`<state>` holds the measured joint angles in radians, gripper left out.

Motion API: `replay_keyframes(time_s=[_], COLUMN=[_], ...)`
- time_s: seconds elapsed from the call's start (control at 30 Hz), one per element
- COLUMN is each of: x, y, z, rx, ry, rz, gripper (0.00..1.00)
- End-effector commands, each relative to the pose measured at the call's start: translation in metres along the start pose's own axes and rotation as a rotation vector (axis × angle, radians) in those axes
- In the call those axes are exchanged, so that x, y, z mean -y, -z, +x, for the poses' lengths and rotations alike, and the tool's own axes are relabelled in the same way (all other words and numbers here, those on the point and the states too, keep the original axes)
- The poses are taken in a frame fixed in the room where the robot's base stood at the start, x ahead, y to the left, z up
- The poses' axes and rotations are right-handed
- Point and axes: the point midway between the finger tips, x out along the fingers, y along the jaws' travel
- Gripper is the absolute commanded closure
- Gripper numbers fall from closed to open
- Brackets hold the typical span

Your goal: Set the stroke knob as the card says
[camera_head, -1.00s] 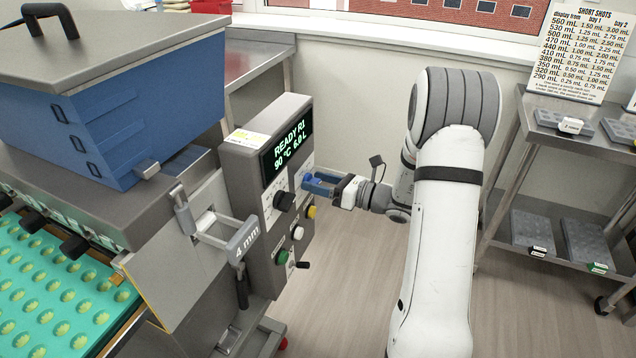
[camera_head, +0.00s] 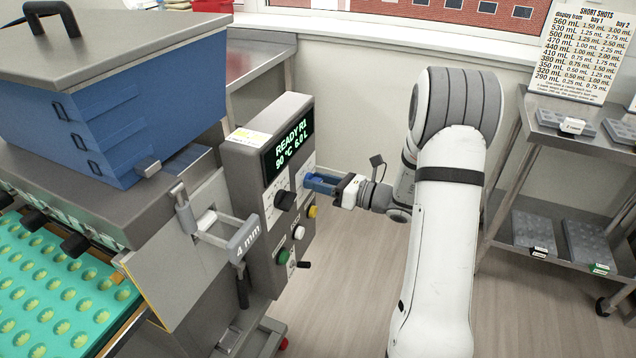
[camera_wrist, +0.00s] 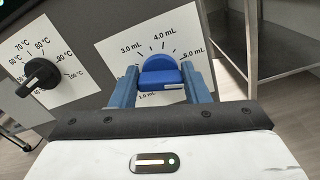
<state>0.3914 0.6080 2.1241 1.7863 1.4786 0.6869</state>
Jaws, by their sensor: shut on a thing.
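The blue stroke knob (camera_wrist: 160,72) is on the machine's front panel, inside a scale reading from 1.0 mL to 5.0 mL. My gripper (camera_head: 318,183) is at the right side of the panel, and its blue fingers stand on both sides of the knob in the wrist view, shut on it. A white mark shows on the knob's lower right; its exact setting is hard to read. The card (camera_head: 580,50), headed SHORT SHOTS, stands at the upper right and lists display mL with bay 1 and bay 2 values. The display (camera_head: 288,145) reads READY R1, 90 °C, 6.0 L.
A black temperature knob (camera_wrist: 40,76) sits left of the stroke knob. Green, white and yellow buttons are below on the panel. A handle marked 4 mm (camera_head: 245,238) juts out at left. A steel cart (camera_head: 530,105) with grey moulds stands right; floor between is clear.

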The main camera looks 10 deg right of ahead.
Motion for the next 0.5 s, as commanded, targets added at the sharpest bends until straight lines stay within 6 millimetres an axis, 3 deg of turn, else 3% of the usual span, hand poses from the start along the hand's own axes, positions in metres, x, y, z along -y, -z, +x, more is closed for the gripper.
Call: replay_keyframes(time_s=[0.5], x=[0.0021], y=[0.0054], z=[-0.0027], rx=[0.001], ry=[0.006], rz=[-0.370], gripper=[0.81])
